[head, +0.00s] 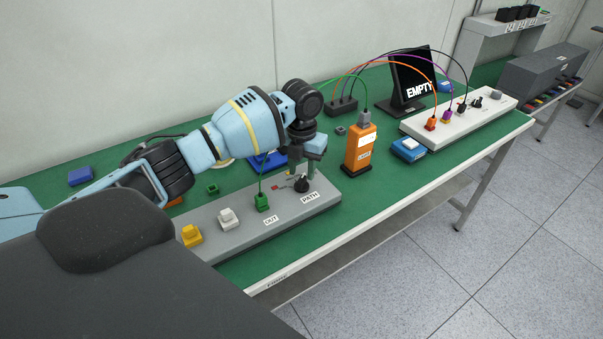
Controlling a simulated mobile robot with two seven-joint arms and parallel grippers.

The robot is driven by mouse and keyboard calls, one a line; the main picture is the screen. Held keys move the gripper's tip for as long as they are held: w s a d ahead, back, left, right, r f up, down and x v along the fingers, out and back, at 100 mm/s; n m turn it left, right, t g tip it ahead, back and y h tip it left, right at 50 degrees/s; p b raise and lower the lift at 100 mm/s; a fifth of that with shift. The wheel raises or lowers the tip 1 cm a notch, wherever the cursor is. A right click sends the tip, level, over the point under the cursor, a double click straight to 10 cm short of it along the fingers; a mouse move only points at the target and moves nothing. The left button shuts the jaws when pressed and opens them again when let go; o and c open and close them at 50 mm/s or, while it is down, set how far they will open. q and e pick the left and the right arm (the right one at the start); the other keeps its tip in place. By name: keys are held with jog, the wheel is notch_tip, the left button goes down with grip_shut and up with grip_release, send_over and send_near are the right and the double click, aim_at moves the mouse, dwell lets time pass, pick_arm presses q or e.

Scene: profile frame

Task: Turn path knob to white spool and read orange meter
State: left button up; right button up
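The black path knob (302,186) stands on the grey panel box (315,203) behind a label that appears to read PATH. My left gripper (306,170) points down just above and behind the knob. Whether it touches the knob, and whether its fingers are open, I cannot tell. A white blocky piece (228,218), perhaps the white spool, sits on the panel between a yellow piece (191,235) and a green piece (263,203). The orange meter (358,150) stands upright right of the panel. Its pale face is too small to read. My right gripper is out of view.
A black screen (411,78) reads EMPTY. A white panel (468,118) with coloured plugs stands at the right, with a blue block (408,149) beside it. Cables arch from a black block (342,106). The green tabletop (345,200) is clear along its front.

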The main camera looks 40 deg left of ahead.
aim_at(302, 179)
pick_arm(q)
jog(key=shift+r, duration=2.8)
jog(key=shift+f, duration=0.1)
